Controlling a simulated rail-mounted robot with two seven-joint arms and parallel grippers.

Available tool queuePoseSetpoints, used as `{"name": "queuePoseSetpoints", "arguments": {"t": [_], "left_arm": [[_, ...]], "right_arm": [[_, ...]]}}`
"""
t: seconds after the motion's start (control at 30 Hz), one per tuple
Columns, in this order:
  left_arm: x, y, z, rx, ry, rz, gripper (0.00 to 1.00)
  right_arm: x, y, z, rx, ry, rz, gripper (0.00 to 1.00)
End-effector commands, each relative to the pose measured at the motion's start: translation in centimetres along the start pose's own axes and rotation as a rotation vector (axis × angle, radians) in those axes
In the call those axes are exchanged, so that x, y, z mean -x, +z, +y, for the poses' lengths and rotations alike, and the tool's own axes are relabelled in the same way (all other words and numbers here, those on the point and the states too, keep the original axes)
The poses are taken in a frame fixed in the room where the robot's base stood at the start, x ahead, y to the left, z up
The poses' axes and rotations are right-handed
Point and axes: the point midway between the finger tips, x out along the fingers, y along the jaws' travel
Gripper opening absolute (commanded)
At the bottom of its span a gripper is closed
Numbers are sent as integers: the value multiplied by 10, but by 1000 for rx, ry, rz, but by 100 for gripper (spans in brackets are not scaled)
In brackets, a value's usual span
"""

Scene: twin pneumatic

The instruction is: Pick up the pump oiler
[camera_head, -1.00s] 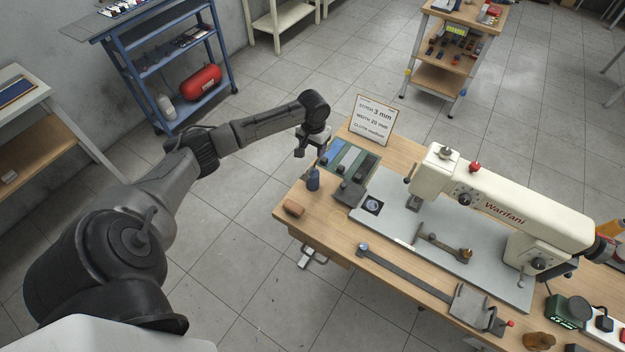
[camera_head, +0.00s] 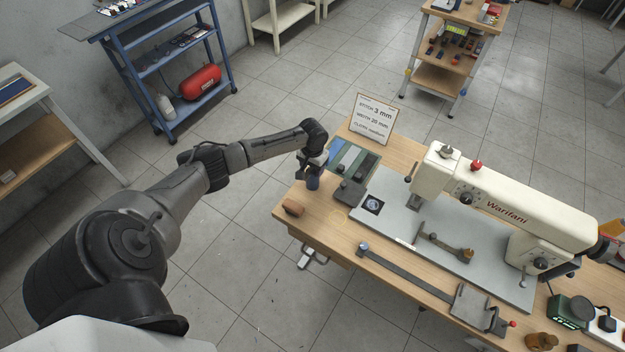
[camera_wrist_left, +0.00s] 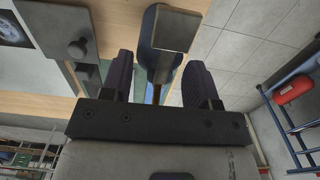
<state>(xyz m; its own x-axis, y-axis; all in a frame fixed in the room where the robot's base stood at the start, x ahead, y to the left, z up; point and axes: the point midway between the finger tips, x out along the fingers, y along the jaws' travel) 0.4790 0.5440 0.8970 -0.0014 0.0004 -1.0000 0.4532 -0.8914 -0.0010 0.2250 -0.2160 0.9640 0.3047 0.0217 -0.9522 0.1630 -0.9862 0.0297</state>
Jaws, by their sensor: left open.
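The pump oiler, which I take to be the small dark blue can (camera_head: 313,183), stands near the left edge of the wooden sewing table (camera_head: 335,232). My left gripper (camera_head: 312,172) is over it, pointing down, and hides its upper part in the head view. In the left wrist view, the oiler (camera_wrist_left: 161,63) shows between the two spread fingers of my left gripper (camera_wrist_left: 160,82). Its body is blue, with a flat greyish top part. The fingers look open, with gaps on both sides. My right gripper is not in view.
A brown block (camera_head: 293,208) lies at the table's near left edge. A dark grey block with a knob (camera_head: 349,193) is close to the oiler's right. A sign (camera_head: 373,119) stands behind, and a cream sewing machine (camera_head: 505,205) fills the right side.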

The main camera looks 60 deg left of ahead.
Motion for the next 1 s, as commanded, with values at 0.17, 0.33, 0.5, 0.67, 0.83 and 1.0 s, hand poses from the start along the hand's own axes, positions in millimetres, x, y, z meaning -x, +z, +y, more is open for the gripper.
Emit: {"name": "queuePoseSetpoints", "arguments": {"t": [0.17, 0.33, 0.5, 0.67, 0.83, 1.0], "left_arm": [[-3, 0, 0, 0, 0, 1, 55], [-2, 0, 0, 0, 0, 1, 50], [-2, 0, 0, 0, 1, 1, 34], [-2, 0, 0, 0, 0, 1, 18], [-2, 0, 0, 0, 0, 1, 2], [-2, 0, 0, 0, 0, 1, 0]], "right_arm": [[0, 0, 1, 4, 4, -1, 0], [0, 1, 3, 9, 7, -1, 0], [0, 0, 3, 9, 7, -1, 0], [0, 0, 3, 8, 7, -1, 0], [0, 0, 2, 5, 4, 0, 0], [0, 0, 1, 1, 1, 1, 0]]}}
